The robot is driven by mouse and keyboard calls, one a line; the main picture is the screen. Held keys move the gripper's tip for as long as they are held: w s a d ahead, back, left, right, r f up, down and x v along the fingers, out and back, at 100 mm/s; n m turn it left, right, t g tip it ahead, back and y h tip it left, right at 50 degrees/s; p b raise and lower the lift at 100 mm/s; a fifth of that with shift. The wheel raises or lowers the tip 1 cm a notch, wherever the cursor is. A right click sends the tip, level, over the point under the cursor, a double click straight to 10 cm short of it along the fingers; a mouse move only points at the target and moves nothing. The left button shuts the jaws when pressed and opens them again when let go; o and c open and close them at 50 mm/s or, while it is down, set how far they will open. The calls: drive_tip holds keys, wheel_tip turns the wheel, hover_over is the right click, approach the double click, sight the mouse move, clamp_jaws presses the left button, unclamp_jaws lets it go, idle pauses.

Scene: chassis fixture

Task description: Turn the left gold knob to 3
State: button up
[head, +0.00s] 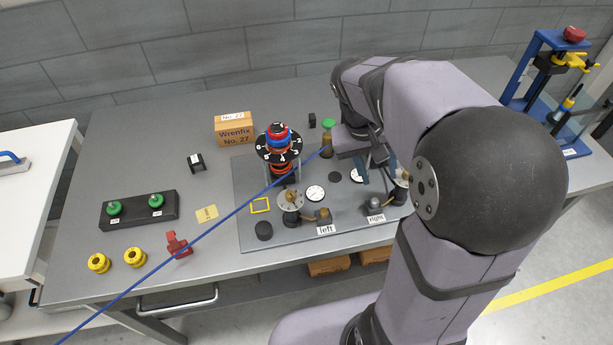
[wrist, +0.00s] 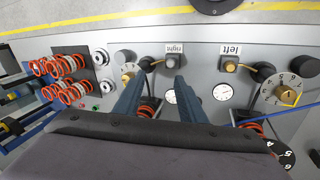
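The left gold knob (head: 291,196) sits on a round pale numbered dial, up and left of the "left" label (head: 326,230). In the wrist view the gold knob (wrist: 288,96) is at the far right; its pointing number is too small to read surely. A similar right dial (wrist: 128,76) with a gold knob is at the left of that view, and is partly hidden by my arm in the head view. My gripper (wrist: 160,78) is open and empty, its two blue fingers apart over the panel, nearer the "right" label (wrist: 175,48) than the left knob.
A tall black numbered disc with red and blue rings (head: 279,142) stands just behind the left knob. White gauges (wrist: 222,92) lie between the dials. A black cylinder (head: 264,231) is beside the left dial. A blue cable (head: 200,230) crosses the head view. Orange springs (wrist: 68,92) show at the wrist view's left.

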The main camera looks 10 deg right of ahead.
sight(291, 194)
drive_tip(key=a+r+n+y, duration=0.1)
drive_tip(key=a+n, duration=0.2)
drive_tip(key=a, duration=0.3)
drive_tip(key=w+a+r+n+y+p, duration=0.1)
drive_tip(key=a+n, duration=0.2)
drive_tip(key=a, duration=0.3)
drive_tip(key=a+r+n+y+p, duration=0.1)
drive_tip(key=a+r+n, duration=0.1)
drive_tip(key=a, duration=0.4)
drive_tip(key=shift+w+a+n+y, duration=0.3)
drive_tip(key=shift+w+n+y, duration=0.1)
drive_tip(key=shift+f+p, duration=0.75)
drive_tip(key=shift+f, duration=3)
drive_tip(key=shift+c, duration=0.6)
clamp_jaws()
